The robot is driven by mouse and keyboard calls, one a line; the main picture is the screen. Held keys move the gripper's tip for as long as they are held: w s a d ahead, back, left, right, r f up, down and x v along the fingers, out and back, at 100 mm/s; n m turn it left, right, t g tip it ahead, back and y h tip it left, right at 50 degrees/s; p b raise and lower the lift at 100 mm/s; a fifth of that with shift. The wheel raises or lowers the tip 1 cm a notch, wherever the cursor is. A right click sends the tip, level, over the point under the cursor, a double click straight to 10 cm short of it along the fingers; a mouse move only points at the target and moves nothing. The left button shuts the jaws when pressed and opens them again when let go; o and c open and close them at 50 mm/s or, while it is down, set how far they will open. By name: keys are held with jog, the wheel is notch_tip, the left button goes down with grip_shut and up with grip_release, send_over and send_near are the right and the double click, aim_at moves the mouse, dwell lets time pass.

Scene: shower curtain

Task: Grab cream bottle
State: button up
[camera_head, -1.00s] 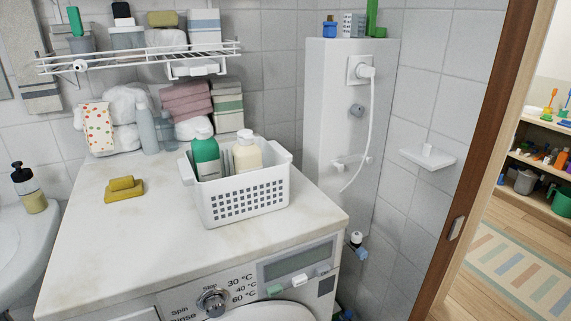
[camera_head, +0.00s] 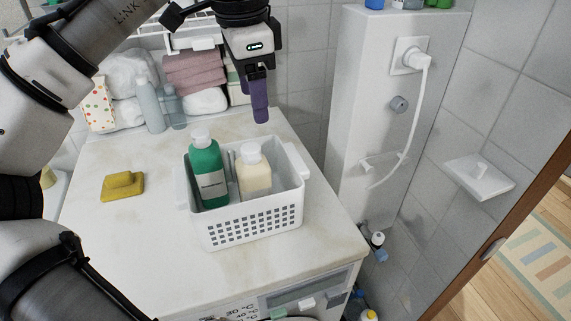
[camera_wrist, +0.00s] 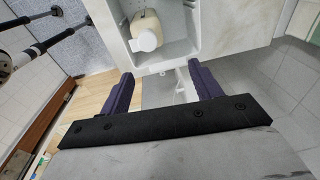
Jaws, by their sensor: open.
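The cream bottle (camera_head: 255,175) with a white cap stands upright in the right part of a white basket (camera_head: 250,226) on the washing machine top. A green bottle (camera_head: 208,172) stands to its left in the same basket. In the wrist view the cream bottle (camera_wrist: 147,25) shows from above, near the top edge, inside the basket (camera_wrist: 184,48). My gripper (camera_head: 261,112) is above and behind the basket, its purple fingers pointing down. In the wrist view my gripper (camera_wrist: 163,77) has its fingers wide apart with nothing held. The bottle is beyond the fingertips, not between them.
A yellow sponge (camera_head: 122,186) lies left of the basket. Towels (camera_head: 195,80) and grey-blue bottles (camera_head: 150,105) stand along the back wall. A white wall column (camera_head: 365,100) with a plug and cord stands to the right. The front of the machine top is clear.

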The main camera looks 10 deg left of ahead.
aim_at(252, 165)
jog(key=shift+s+a+r+g, duration=0.1)
jog(key=shift+s+a+g, duration=0.15)
jog(key=shift+g, duration=0.25)
jog(key=shift+s+f, duration=0.1)
jog(key=shift+f, duration=0.1)
notch_tip(252, 165, down, 8)
jog(key=shift+s+r, duration=0.15)
jog(key=f, duration=0.1)
jog(key=f+p, duration=0.1)
jog(key=f, duration=0.2)
jog(key=shift+s+f+p, duration=0.25)
jog(key=shift+f+p, duration=0.05)
jog(key=shift+w+f, duration=0.1)
jog(key=shift+f, duration=0.45)
jog(key=c, duration=1.1)
jog(key=shift+r, duration=0.1)
jog(key=shift+c, duration=0.2)
